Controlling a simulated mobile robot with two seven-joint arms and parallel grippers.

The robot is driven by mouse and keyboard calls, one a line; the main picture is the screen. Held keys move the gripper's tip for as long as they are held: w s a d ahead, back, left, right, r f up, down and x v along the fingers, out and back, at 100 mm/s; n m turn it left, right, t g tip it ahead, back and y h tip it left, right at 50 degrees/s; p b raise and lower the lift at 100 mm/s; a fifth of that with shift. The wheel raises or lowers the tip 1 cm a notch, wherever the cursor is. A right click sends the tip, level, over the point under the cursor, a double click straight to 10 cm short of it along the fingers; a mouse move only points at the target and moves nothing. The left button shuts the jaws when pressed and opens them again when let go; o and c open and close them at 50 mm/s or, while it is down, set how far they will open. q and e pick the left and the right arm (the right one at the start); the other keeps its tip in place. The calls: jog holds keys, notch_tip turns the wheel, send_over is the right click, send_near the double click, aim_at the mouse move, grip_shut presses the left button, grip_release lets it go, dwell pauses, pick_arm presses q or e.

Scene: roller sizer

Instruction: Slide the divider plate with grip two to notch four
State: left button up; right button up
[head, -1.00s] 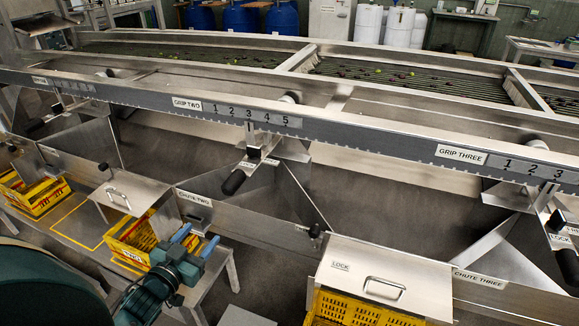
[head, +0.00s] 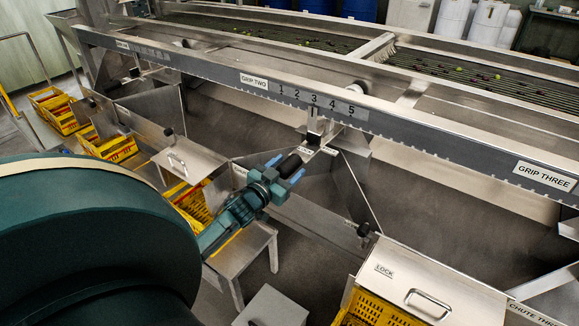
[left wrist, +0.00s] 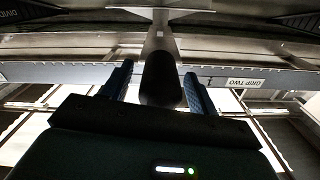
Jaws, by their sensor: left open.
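The grip two handle (head: 290,164), a black cylinder, sticks out from a metal bracket (head: 314,134) below the numbered rail (head: 225,82). The bracket stands under numeral 3 on the GRIP TWO scale (head: 314,101); numeral 4 (head: 332,105) is just to its right. The metal divider plate (head: 350,188) hangs below and behind the bracket. My left gripper (head: 285,169) is open, with its blue fingers around the handle. The left wrist view shows the handle (left wrist: 160,80) between the fingers, with visible gaps on both sides. My right gripper is not in view.
A lidded chute (head: 178,158) lies at left and another lid marked LOCK (head: 435,285) at lower right. Yellow crates (head: 190,205) stand below the chutes. A metal stand (head: 240,265) is below my left gripper. The GRIP THREE label (head: 545,176) is far right.

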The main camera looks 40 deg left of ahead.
pick_arm(q)
jog(key=shift+w+a, duration=0.1)
jog(key=shift+w, duration=0.55)
jog(key=shift+c, duration=0.5)
